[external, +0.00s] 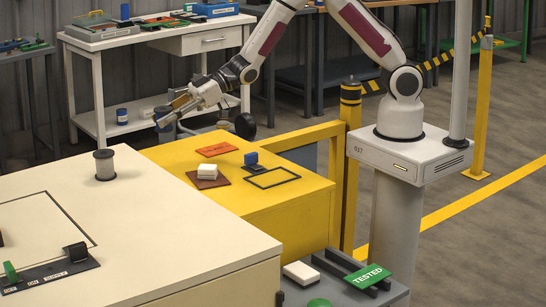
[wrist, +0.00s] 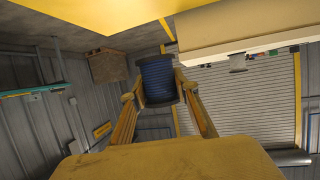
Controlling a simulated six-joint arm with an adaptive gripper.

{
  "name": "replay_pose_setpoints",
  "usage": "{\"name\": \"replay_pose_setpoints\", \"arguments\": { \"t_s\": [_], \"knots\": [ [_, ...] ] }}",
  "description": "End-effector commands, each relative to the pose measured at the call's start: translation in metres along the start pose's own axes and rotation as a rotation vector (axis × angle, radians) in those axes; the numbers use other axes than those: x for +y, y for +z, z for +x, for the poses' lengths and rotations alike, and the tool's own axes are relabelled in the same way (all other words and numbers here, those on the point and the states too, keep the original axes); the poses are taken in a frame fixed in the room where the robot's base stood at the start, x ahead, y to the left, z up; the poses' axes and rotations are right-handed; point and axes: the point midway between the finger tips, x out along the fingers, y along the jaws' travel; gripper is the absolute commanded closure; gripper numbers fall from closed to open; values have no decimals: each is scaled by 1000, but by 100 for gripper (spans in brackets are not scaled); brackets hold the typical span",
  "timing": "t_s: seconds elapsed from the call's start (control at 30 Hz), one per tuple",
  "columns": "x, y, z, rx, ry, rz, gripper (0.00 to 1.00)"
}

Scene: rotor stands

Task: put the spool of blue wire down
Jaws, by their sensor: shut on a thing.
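The spool of blue wire (wrist: 158,80) sits between the two fingers of my gripper (wrist: 158,94) in the wrist view, with dark flanges at its ends. A spool of grey wire (external: 104,165) stands upright on the cream bench (external: 150,230), left of my gripper.
Much of the cream bench is clear. A switch panel (external: 50,275) lies at its front left.

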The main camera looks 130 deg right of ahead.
Motion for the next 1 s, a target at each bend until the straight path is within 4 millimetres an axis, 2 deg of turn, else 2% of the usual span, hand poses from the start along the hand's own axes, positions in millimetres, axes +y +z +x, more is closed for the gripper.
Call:
{"name": "replay_pose_setpoints", "arguments": {
  "t_s": [0.27,0.57,0.77,1.0],
  "knots": [
    [-36,2,-11,1,-114,-48,97],
    [-95,10,-33,2,-311,-129,97],
    [-138,21,-56,1,-463,-191,97],
    [-191,40,-94,2,-665,-273,97]
  ]
}}
